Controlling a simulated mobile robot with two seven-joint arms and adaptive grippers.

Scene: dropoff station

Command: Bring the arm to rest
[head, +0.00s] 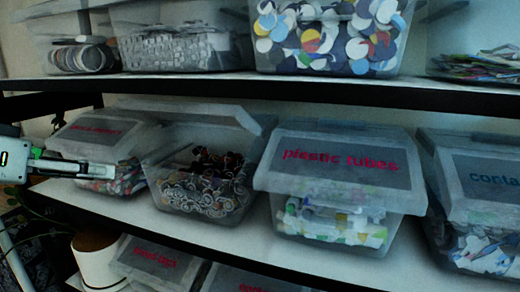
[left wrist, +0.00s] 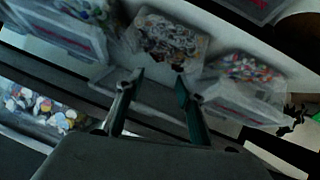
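My left gripper (head: 72,166) comes in from the left edge of the head view, in front of the leftmost bin on the middle shelf. In the left wrist view its two fingers (left wrist: 158,84) stand apart with nothing between them. In that view the open bin of dark, curled pieces (left wrist: 165,40) lies beyond the fingertips, and a lidded bin (left wrist: 240,105) is beside the right finger. My right gripper is in neither view.
The middle shelf (head: 240,240) holds several clear bins, including one labelled "plastic tubes" (head: 340,162). An upper shelf (head: 270,85) holds bins of discs and other pieces. A white pot (head: 97,262) and lower bins (head: 160,262) are below the gripper.

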